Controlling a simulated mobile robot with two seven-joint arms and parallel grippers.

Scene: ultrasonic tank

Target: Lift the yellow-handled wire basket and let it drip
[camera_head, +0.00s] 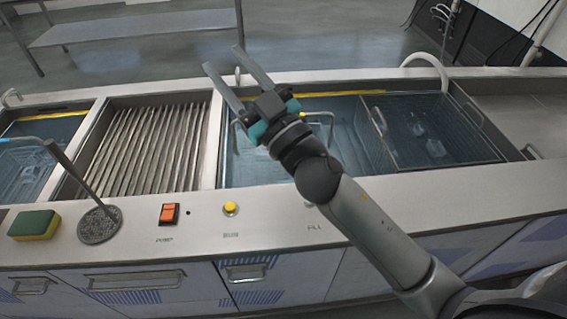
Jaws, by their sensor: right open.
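My right gripper (224,57) is open and empty, with its two fingers apart and pointing to the upper left. It is in front of the middle tank in the head view. Behind it a wire basket (331,126) sits in the water of that tank. My wrist hides much of this basket. A small yellow bit (303,116), perhaps its handle, shows just right of the gripper. I cannot tell whether the gripper touches it; no part of it is between the fingers. My left gripper is not in view.
A mesh basket (399,166) with a grey handle is at the tank's right. A blue-handled basket (22,163) is in the left tank. A ribbed drain rack (150,150) lies between.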

